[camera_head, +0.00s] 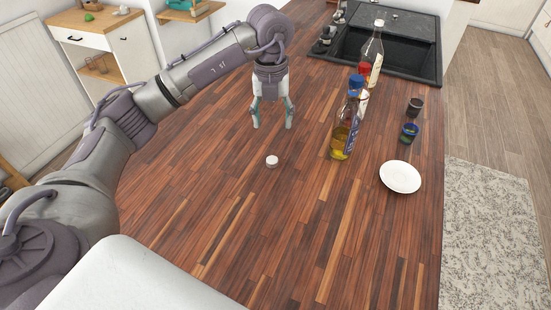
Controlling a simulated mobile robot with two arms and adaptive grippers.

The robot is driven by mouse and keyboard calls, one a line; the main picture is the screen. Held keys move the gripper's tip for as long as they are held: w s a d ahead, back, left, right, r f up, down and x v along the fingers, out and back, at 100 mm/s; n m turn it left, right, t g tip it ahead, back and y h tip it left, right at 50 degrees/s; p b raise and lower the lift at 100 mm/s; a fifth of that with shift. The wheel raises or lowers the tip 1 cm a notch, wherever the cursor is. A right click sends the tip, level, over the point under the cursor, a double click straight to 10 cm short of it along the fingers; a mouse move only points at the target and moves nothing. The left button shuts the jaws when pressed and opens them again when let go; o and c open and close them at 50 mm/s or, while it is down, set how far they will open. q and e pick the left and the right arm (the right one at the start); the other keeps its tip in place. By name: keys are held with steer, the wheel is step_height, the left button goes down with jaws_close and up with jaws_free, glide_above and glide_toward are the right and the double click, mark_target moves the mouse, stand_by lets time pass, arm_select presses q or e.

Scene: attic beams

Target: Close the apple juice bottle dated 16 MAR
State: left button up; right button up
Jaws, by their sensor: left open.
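Three bottles stand upright close together on the wooden counter: a blue-capped bottle (345,128) with yellow liquid in front, a red-capped bottle (363,98) partly hidden behind it, and a clear tall bottle (374,52) at the back. Their labels are too small to read, so I cannot tell which one is dated 16 MAR. Whether the tall bottle has a cap is unclear. A small white cap (272,161) lies loose on the counter, left of the bottles. My left gripper (272,123) points down, open and empty, behind the white cap and left of the bottles. My right gripper is not in view.
A white plate (400,177) lies right of the bottles near the counter's right edge. A dark cup (414,107) and a blue-green cup (410,133) stand behind it. A black sink unit (352,47) is at the back. The counter's front middle (310,230) is clear.

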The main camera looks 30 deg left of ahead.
arm_select(q)
steer(key=p, duration=0.2)
glide_above(272, 159)
steer(key=f, duration=0.7)
steer(key=shift+s+f, duration=0.2)
steer(key=shift+s, duration=0.05)
steer(key=shift+f, duration=0.45)
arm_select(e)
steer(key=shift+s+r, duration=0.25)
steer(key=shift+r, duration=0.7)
arm_select(q)
steer(key=shift+f, duration=0.2)
steer(key=f, duration=0.1)
steer(key=f+p, duration=0.2)
steer(key=shift+w+f, duration=0.25)
steer(key=shift+f, duration=0.7)
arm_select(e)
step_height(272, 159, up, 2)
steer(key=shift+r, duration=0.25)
